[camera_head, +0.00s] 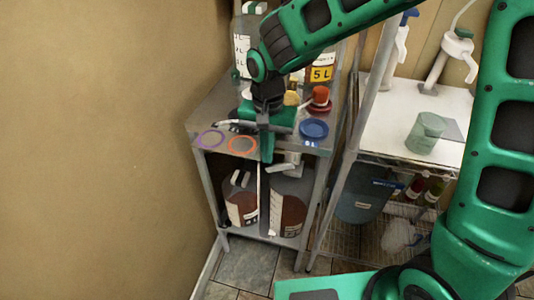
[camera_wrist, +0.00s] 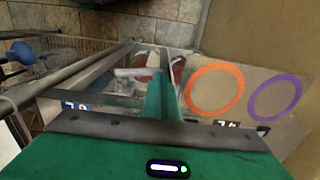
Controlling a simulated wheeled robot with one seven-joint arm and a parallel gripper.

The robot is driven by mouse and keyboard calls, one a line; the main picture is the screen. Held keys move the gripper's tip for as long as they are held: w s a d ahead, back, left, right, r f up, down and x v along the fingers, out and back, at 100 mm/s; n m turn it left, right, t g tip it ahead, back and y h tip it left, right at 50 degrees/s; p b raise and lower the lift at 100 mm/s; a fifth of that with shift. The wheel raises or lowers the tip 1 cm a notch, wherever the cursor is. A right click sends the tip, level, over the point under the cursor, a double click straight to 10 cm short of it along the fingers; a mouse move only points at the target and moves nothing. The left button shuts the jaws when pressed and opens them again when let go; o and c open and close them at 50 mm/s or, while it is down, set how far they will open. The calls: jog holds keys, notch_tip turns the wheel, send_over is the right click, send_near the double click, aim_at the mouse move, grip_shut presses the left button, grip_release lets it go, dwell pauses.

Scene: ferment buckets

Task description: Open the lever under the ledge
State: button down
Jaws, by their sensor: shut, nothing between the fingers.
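A pale grey lever (camera_head: 283,168) shows under the front edge of the metal ledge (camera_head: 291,147), above the right-hand bucket; a pale piece in the wrist view (camera_wrist: 132,72) looks like the same lever. My gripper (camera_head: 266,156) points down at the ledge's front edge, just left of the lever. Its green fingers (camera_wrist: 160,97) are together with nothing between them. I cannot tell whether they touch the lever. The lever's far end is hidden.
Two brown-filled buckets (camera_head: 240,205) (camera_head: 287,205) stand on the shelf below. Orange (camera_head: 243,144) and purple (camera_head: 210,138) rings mark the ledge top. A blue lid (camera_head: 314,129) and bottles stand close by. A wire rack (camera_head: 345,240) is at right, a wall (camera_head: 95,150) at left.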

jog(key=shift+r, duration=0.1)
notch_tip(320, 180, up, 10)
jog(key=shift+r, duration=0.25)
dwell(0.4)
jog(key=shift+w, duration=0.1)
jog(key=shift+s+a+f+t+h, duration=0.3)
jog(key=shift+s+t+h, duration=0.1)
jog(key=shift+s+h, duration=0.15)
jog(key=shift+s+a+f+t+h, duration=0.4)
jog(key=shift+s+h, duration=0.1)
jog(key=shift+s, duration=0.1)
jog(key=shift+s+a+f+t+h, duration=0.25)
jog(key=shift+s+t+h, duration=0.15)
jog(key=shift+s+h, duration=0.15)
jog(key=shift+f, duration=0.1)
send_over(268, 167)
jog(key=s, duration=0.1)
notch_tip(268, 167, down, 9)
jog(key=shift+d, duration=0.35)
jog(key=shift+f, duration=0.1)
